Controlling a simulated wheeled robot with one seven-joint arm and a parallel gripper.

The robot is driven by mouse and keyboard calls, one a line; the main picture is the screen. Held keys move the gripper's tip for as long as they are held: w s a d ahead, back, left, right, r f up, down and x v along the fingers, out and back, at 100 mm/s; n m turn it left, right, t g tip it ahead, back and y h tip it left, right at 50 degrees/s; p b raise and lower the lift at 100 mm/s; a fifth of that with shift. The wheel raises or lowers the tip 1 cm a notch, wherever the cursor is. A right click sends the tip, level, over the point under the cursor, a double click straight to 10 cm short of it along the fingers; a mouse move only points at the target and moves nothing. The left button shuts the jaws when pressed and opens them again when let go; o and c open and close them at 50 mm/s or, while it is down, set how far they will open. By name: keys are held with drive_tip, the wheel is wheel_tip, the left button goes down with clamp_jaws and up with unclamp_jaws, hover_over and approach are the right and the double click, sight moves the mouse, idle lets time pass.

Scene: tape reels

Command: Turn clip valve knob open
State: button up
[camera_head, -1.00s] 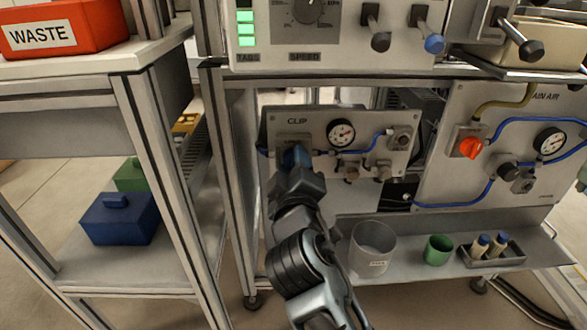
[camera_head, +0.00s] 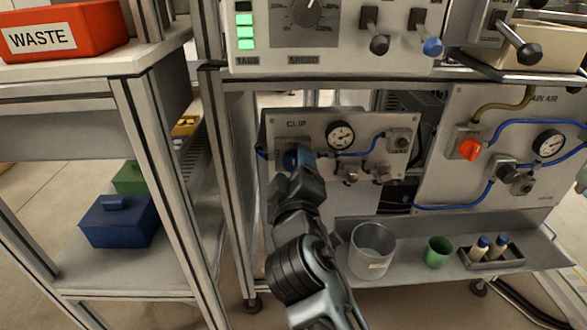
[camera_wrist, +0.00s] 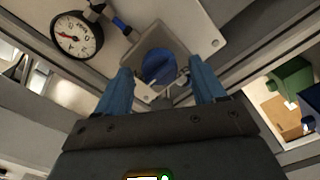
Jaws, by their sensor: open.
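The clip panel (camera_head: 275,126) is a grey plate marked CLIP under the machine. The clip valve knob (camera_wrist: 160,67) is blue and round on a square plate in the wrist view. My gripper (camera_wrist: 160,85) has two blue fingers, open, one on each side of the knob in that view. I cannot tell whether they touch it. In the head view my gripper (camera_head: 298,157) is at the left part of the clip panel and mostly hides the knob. The clip gauge (camera_head: 341,135) is right of it and also shows in the wrist view (camera_wrist: 77,35).
The main air panel (camera_head: 440,130) with an orange-red knob (camera_head: 470,149) is at the right. Below are a clear beaker (camera_head: 372,250), a green cup (camera_head: 437,252) and a tray of bottles (camera_head: 495,262). A frame post (camera_head: 231,180) stands close left of my arm.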

drive_tip(key=s+p, duration=0.1)
drive_tip(key=s, duration=0.6)
drive_tip(key=shift+s, duration=0.2)
drive_tip(key=s+d+f+m+g+y, duration=0.2)
drive_tip(key=s+d+f, duration=0.6)
drive_tip(key=s+f, duration=0.45)
drive_tip(key=s+d+r+m+g, duration=0.1)
drive_tip(key=s+d+m, duration=0.25)
drive_tip(key=s, duration=0.75)
drive_tip(key=s+d+r+m, duration=0.15)
drive_tip(key=s+d, duration=0.35)
drive_tip(key=s, duration=0.6)
drive_tip(key=s+d+r+m+h, duration=0.2)
drive_tip(key=s+d+r+m, duration=0.15)
drive_tip(key=s, duration=0.35)
wheel_tip(320, 180, up, 27)
drive_tip(key=p, duration=2.6)
drive_tip(key=shift+w+a+f, duration=0.15)
drive_tip(key=shift+w+a, duration=0.05)
drive_tip(key=shift+a, duration=0.15)
